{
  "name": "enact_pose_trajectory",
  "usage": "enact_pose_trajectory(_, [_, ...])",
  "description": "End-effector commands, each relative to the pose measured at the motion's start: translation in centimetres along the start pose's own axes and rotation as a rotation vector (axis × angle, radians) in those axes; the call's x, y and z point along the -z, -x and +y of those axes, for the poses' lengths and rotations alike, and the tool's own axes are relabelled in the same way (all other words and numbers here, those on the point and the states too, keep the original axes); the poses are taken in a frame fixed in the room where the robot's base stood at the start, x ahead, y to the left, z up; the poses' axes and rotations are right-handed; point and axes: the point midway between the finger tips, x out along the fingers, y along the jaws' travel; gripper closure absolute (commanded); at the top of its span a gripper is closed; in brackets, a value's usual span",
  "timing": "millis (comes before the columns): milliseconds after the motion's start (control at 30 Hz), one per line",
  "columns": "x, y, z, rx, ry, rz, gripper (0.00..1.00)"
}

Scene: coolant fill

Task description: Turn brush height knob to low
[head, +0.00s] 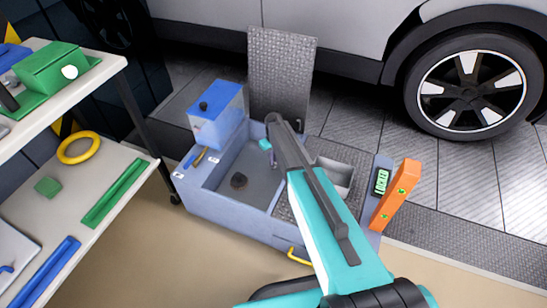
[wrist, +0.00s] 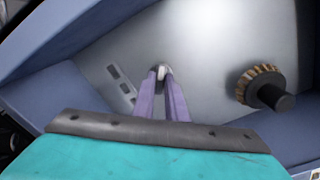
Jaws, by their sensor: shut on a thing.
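In the wrist view, the two purple fingers of my gripper (wrist: 161,80) are closed around a small pale knob (wrist: 161,71) on the grey surface. The fingers hide most of it, so I cannot tell which way it points. A strip with several small grey marks (wrist: 120,83) lies just left of the fingers. A round brush (wrist: 262,88) with tan bristles and a dark hub is to the right, apart from my gripper. In the head view, my gripper (head: 272,160) reaches down into the blue-grey basin (head: 215,205), and the knob cannot be made out.
A blue and white tank (head: 216,115) stands at the basin's back left, beside a raised metal plate (head: 281,75). An orange post (head: 396,195) and green display (head: 382,181) are at the right. A shelf (head: 115,160) stands left; a car wheel (head: 472,88) is behind.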

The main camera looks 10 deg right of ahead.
Motion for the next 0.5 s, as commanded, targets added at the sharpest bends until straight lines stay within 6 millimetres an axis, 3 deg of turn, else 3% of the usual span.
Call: enact_pose_trajectory(500, [0.13,0.19,-0.05,0.000,0.455,0.002,1.00])
